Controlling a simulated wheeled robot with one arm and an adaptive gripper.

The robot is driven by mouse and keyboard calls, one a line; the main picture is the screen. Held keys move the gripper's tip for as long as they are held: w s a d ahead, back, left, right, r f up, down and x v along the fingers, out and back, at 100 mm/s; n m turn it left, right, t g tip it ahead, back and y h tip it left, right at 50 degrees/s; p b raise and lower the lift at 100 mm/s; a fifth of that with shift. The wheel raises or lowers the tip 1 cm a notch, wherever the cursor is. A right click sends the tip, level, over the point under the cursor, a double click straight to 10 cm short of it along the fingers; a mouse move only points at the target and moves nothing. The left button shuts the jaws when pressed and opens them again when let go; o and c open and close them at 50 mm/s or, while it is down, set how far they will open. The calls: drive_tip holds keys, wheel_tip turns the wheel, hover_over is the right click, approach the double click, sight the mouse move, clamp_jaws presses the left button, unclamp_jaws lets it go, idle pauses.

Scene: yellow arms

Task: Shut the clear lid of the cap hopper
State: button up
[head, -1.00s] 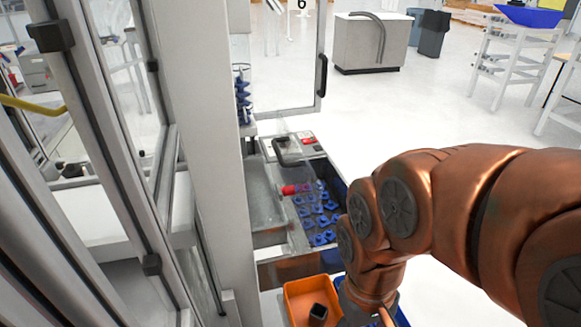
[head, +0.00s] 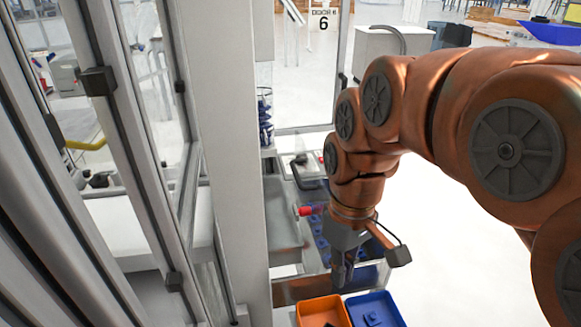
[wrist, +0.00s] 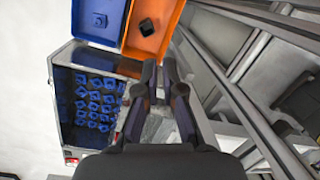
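The cap hopper (wrist: 65,82) is a grey metal bin holding several blue caps (wrist: 92,98); it shows at left in the wrist view. In the head view my arm covers much of it, and caps (head: 322,242) show beside the arm. A black handle (head: 304,160) and a red knob (head: 306,211) show near it. The clear lid is too faint to tell its exact angle now. My gripper (head: 342,276) points down near the hopper's near end, apart from the caps. In the wrist view its fingers (wrist: 160,72) are close together with a narrow gap and nothing between them.
An orange bin (head: 322,309) with a dark part and a blue bin (head: 377,310) stand at the hopper's near end. A framed machine with a grey post (head: 225,150) stands close on the left. Open floor (head: 440,220) lies to the right.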

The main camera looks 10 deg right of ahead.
drive_tip(key=w+a+r+n, duration=0.1)
drive_tip(key=w+r+n, duration=0.1)
drive_tip(key=w, duration=0.3)
drive_tip(key=w+a+r+n, duration=0.1)
drive_tip(key=w+r+n, duration=0.1)
drive_tip(key=w, duration=0.3)
drive_tip(key=w+a+r+n, duration=0.1)
drive_tip(key=w+r+n, duration=0.1)
drive_tip(key=w, duration=0.3)
drive_tip(key=shift+w+r+y, duration=0.25)
drive_tip(key=shift+y, duration=0.15)
clamp_jaws()
drive_tip(key=w+a+r+n+t, duration=0.1)
drive_tip(key=w+a+r+n, duration=0.15)
drive_tip(key=w+n, duration=0.75)
drive_tip(key=w+d+f+m+p, duration=0.2)
drive_tip(key=w+f, duration=0.2)
drive_tip(key=f, duration=0.5)
drive_tip(key=shift+d+m+y+p, duration=0.3)
drive_tip(key=shift+m+p, duration=0.05)
drive_tip(key=shift+m, duration=0.05)
drive_tip(key=shift+w, duration=0.1)
